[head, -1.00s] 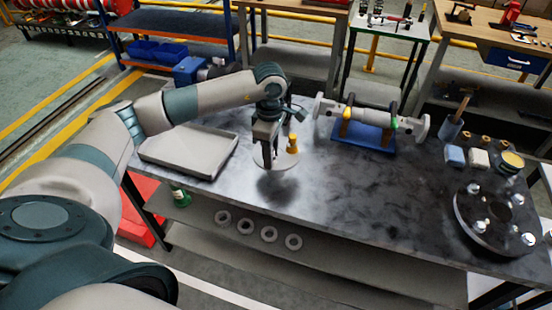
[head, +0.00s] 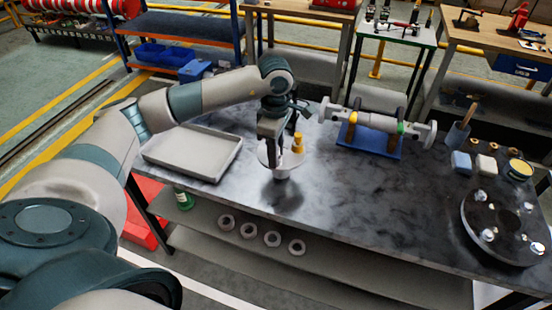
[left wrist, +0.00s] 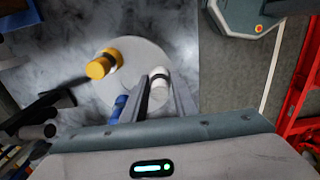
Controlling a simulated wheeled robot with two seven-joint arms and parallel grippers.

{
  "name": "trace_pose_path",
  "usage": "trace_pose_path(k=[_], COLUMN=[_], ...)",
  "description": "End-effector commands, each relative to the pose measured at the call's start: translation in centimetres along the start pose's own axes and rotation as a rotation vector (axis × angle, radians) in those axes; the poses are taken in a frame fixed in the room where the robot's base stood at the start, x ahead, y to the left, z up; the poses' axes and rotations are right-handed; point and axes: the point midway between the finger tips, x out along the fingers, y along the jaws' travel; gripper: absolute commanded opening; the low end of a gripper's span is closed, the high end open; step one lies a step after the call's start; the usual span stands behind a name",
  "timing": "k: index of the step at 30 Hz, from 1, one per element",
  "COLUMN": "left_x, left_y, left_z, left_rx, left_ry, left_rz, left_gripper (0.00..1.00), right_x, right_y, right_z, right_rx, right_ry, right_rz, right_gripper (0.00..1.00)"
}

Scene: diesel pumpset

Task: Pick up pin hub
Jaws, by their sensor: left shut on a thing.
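The pin hub, a light grey round disc (head: 267,158) with upright pins, hangs over the left-middle of the dark metal table (head: 330,200), with a shadow below it and a short pale stub under it. In the left wrist view the disc (left wrist: 135,55) carries a yellow-capped pin (left wrist: 101,66) and a white pin (left wrist: 158,88). My left gripper (head: 274,160) points down and is shut on the white pin, which sits between its fingers (left wrist: 158,100). My right gripper is not in view.
A grey tray (head: 160,158) lies left of the hub. A shaft assembly (head: 375,122) rests on a blue stand (head: 372,143) behind right. A dark flange disc (head: 505,225) with several pale pins is at the far right. The table's front middle is clear.

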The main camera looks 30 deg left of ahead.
Motion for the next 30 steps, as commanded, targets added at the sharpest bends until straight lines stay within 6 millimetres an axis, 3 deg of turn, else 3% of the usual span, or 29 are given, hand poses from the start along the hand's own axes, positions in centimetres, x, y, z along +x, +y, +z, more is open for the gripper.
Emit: trace_pose_path(k=[7,22,27,30], left_x=[-2.4,-6.7,-8.2,-8.7], left_y=[0.1,-3.2,-4.2,-4.5], left_z=[0.3,7.1,8.9,9.7], left_rx=[0.003,0.005,0.003,0.002], left_ry=[-0.004,-0.005,-0.004,-0.004], left_rz=[0.007,0.008,0.007,0.006], left_gripper=[0.0,0.0,0.0,0.0], right_x=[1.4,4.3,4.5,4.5], right_y=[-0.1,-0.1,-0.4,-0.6], right_z=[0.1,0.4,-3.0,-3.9], right_rx=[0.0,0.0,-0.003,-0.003], right_ry=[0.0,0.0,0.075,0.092], right_rz=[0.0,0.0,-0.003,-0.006], right_gripper=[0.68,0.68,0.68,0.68])
